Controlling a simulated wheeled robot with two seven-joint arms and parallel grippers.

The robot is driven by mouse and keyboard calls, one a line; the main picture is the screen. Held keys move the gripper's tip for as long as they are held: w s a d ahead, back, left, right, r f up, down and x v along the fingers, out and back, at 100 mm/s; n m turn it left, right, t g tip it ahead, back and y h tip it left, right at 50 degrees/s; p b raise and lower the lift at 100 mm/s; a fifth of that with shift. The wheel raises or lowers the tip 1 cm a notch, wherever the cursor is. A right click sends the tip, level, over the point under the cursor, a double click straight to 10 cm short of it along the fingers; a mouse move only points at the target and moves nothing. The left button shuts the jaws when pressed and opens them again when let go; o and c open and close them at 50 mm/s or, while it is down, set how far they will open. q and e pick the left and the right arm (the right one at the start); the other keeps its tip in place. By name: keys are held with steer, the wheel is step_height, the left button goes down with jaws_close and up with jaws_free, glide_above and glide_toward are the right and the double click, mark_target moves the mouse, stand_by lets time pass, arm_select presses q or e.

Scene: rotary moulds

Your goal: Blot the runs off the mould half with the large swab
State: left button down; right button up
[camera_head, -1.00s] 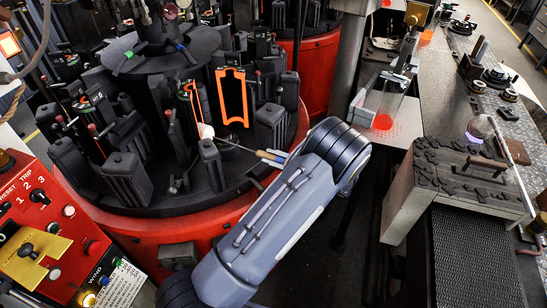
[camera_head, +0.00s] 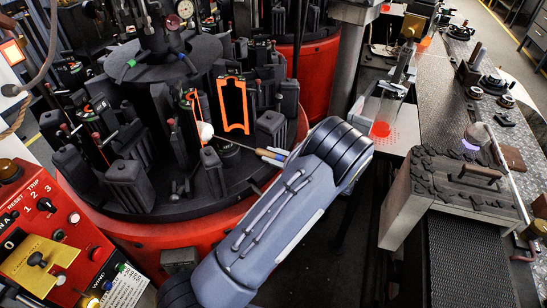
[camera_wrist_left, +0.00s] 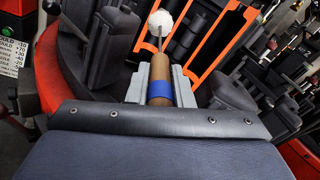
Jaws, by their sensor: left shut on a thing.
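The large swab has a round white head (camera_head: 205,131), a thin metal rod and a wooden handle with a blue band (camera_head: 271,157). My left gripper (camera_wrist_left: 160,92) is shut on its handle, with the head pointing away. The orange-edged mould (camera_head: 234,104) stands open on the dark rotary table. Its narrower half (camera_head: 197,114) is seen nearly edge-on, just above the swab head. In the left wrist view the swab head (camera_wrist_left: 161,22) appears left of an orange-edged half (camera_wrist_left: 212,48). I cannot tell whether it touches. No runs can be made out. My right gripper is not in view.
Dark upright blocks (camera_head: 128,182) crowd the round table, close around the swab. A red control panel (camera_head: 45,235) stands at the lower left. A bench with a box (camera_head: 408,207) is at the right. Dark floor lies between the table and bench.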

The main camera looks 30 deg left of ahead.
arm_select(q)
steer(key=shift+r+p, duration=2)
steer(key=shift+r, duration=1.25)
step_height(320, 180, down, 11)
steer(key=b, duration=0.8)
steer(key=shift+r, duration=0.2)
steer(key=w+d, duration=0.1)
steer(key=d, duration=0.1)
steer(key=w+d+b, duration=0.1)
steer(key=w+d, duration=0.1)
steer(key=shift+w, duration=0.1)
steer(key=shift+r, duration=0.1)
steer(key=shift+w+d+r+p, duration=0.2)
steer(key=shift+w+d+r, duration=0.35)
steer(key=shift+r, duration=0.2)
steer(key=shift+w+d+r+p, duration=0.15)
steer(key=shift+w+d+r, duration=0.25)
steer(key=shift+d+r, duration=0.25)
